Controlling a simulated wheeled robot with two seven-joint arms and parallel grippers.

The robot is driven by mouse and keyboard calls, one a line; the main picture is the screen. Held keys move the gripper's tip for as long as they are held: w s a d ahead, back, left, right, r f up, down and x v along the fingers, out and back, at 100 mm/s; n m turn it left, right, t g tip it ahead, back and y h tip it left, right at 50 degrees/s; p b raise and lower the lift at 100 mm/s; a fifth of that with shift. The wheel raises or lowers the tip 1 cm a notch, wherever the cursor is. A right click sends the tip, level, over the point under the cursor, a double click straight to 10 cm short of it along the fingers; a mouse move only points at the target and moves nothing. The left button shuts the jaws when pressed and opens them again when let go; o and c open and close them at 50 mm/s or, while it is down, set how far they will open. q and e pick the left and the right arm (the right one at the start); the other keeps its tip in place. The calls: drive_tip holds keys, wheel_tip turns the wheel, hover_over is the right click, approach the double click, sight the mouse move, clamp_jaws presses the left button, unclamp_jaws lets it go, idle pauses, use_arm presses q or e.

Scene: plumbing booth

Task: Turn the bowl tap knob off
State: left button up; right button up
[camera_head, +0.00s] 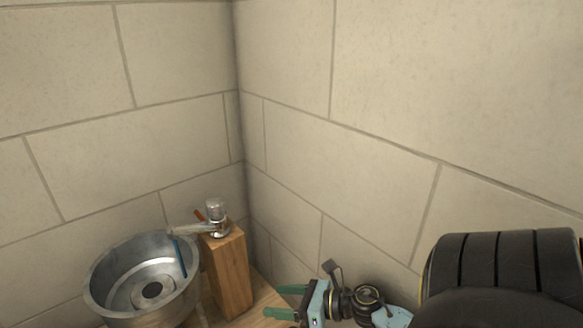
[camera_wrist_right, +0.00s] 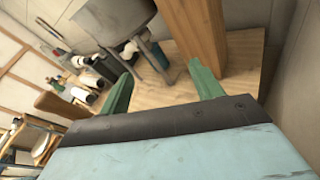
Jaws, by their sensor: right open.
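The bowl tap (camera_head: 214,224) stands on a wooden block (camera_head: 228,274) at the lower left of the head view. Its clear knob (camera_head: 215,208) is on top, with a small orange-red lever beside it and a spout reaching left over the metal bowl (camera_head: 104,283). A blue stream of water (camera_head: 178,257) falls from the spout into the bowl. My right gripper (camera_head: 278,301) has green fingers, spread apart and empty, low and to the right of the block. In the wrist view the open fingers (camera_wrist_right: 160,85) point towards the wooden block (camera_wrist_right: 196,30). My left gripper is out of view.
Tiled walls meet in a corner just behind the block. The wrist view shows a wooden surface (camera_wrist_right: 240,58) below the bowl, with white pipe fittings (camera_wrist_right: 88,80) at the left. A shelf (camera_wrist_right: 22,140) with items stands at the far left.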

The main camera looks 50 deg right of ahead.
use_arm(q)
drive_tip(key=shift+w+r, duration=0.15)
use_arm(e)
drive_tip(key=shift+s+a+f, duration=0.35)
drive_tip(key=shift+s+f, duration=0.5)
drive_tip(key=n+t+h+b, duration=0.4)
drive_tip(key=n+b, duration=0.1)
drive_tip(key=n, duration=3.1)
approach(208, 199)
use_arm(q)
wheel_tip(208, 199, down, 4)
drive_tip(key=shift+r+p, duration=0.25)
drive_tip(key=shift+p, duration=0.65)
use_arm(e)
drive_tip(key=w, duration=0.9)
drive_tip(key=shift+w+a+f, duration=0.15)
drive_tip(key=shift+w+a, duration=0.2)
drive_tip(key=shift+w, duration=0.05)
